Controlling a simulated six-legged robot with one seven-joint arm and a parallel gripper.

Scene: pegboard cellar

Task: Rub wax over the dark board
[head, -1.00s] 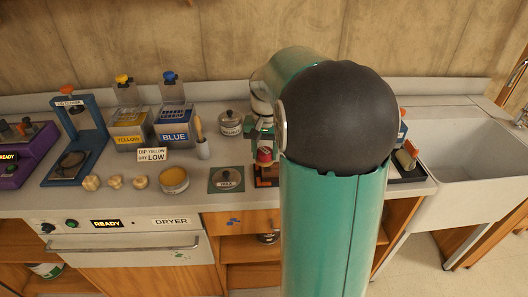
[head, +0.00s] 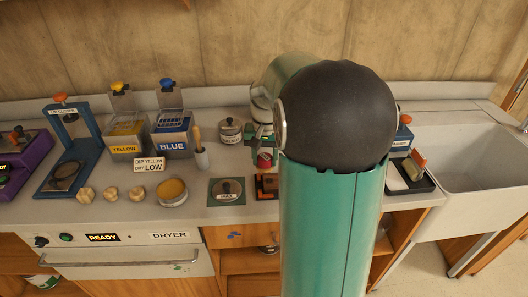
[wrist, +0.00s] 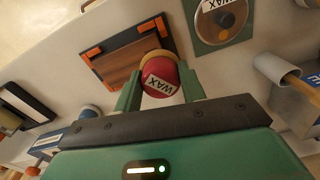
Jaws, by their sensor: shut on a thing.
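My gripper (wrist: 161,90) is shut on a red wax block (wrist: 160,79) with a white WAX label and a tan end. The dark board (wrist: 121,64) is brown, with orange corners and black edging, and lies on the counter. In the wrist view the tan end overlaps one edge of the board; I cannot tell whether it touches. In the head view the red block (head: 265,160) is just behind the board (head: 265,188), and my arm hides the board's right part. A round WAX tin (head: 226,189) sits on a green square left of the board.
Left on the counter are a shallow yellow dish (head: 172,191), several wooden knobs, yellow (head: 124,149) and blue (head: 174,145) bins and a blue press (head: 67,165). Right of my arm are a dark tray (head: 415,186) and a sink (head: 470,160). A lidded pot (head: 230,131) stands behind.

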